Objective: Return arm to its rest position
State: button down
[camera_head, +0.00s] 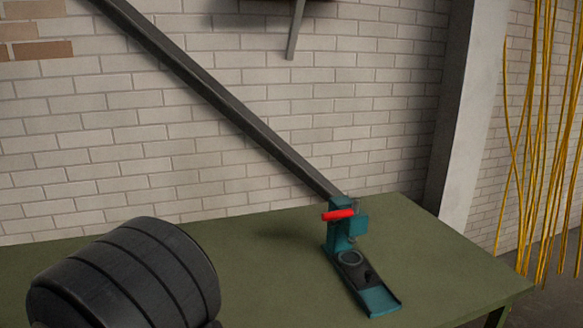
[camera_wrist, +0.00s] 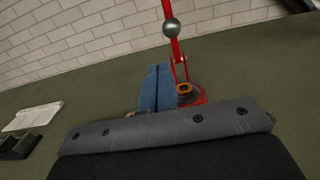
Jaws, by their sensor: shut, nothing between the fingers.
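In the wrist view, a broad dark body with a grey, bolted front edge fills the bottom; I take it as my gripper (camera_wrist: 165,130). It is shut and holds nothing. Just beyond its edge stand a blue upright part (camera_wrist: 157,88) and a red lever (camera_wrist: 175,50) with a metal ball, joined to a red base with an orange-brown ring. Their lower parts are hidden by the gripper. In the head view, I cannot make out my gripper's fingers.
In the head view, a teal bench tool (camera_head: 349,240) with a red handle stands on the green table (camera_head: 250,290). A dark ribbed cylinder (camera_head: 125,275) is at lower left, perhaps part of my arm. A white tray-like object (camera_wrist: 32,117) lies at left in the wrist view.

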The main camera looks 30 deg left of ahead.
jog(key=shift+s+d+f+t+y, duration=0.15)
jog(key=shift+f+t+y, duration=0.2)
jog(key=shift+f, duration=0.5)
jog(key=shift+s+d+f+t+y, duration=0.15)
jog(key=shift+f+t+y, duration=0.2)
jog(key=shift+f, duration=0.5)
jog(key=c, duration=2.2)
grip_release()
